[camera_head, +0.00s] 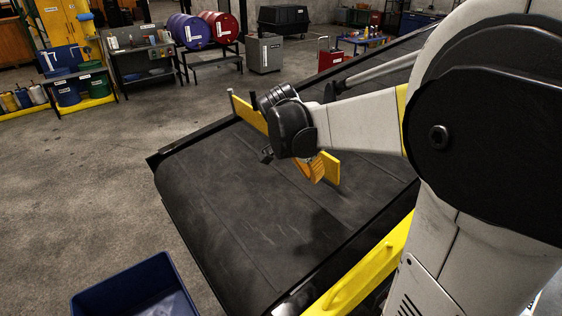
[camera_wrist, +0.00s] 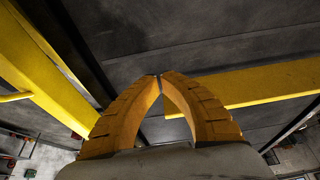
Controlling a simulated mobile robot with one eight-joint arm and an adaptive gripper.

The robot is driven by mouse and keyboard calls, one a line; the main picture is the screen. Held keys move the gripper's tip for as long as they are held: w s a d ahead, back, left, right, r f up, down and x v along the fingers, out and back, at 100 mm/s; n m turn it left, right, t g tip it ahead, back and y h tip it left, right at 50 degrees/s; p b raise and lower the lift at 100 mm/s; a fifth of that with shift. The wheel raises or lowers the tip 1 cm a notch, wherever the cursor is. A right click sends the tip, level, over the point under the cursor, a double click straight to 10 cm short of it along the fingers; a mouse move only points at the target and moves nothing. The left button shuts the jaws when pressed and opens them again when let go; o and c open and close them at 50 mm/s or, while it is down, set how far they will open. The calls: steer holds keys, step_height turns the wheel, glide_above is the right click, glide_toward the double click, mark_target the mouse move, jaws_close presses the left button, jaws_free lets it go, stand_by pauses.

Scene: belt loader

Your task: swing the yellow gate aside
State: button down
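The yellow gate (camera_head: 331,166) is a flat bar standing across the dark belt (camera_head: 235,200) in the head view. My wrist hides its middle, and its far end shows beyond my wrist. My gripper (camera_head: 316,170) has orange fingers and is low over the belt beside the near part of the gate. In the wrist view the gate (camera_wrist: 265,83) runs from behind the right finger to the right edge. There my gripper (camera_wrist: 160,76) has its fingertips almost together, with nothing seen between the tips. Whether a finger touches the gate cannot be told.
A yellow side beam (camera_head: 365,268) runs along the belt's near edge. A blue bin (camera_head: 136,290) stands on the floor at the lower left. A raised dark rail (camera_head: 390,48) borders the belt's far side. Drums and benches are farther back.

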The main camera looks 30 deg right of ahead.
steer(key=x, duration=0.7)
steer(key=shift+d+f, duration=0.2)
steer(key=d, duration=0.2)
steer(key=shift+w+d+r+p, duration=0.15)
steer(key=shift+d+r+p, duration=0.1)
steer(key=shift+r+p, duration=0.15)
steer(key=shift+d, duration=0.6)
steer(key=shift+r, duration=0.1)
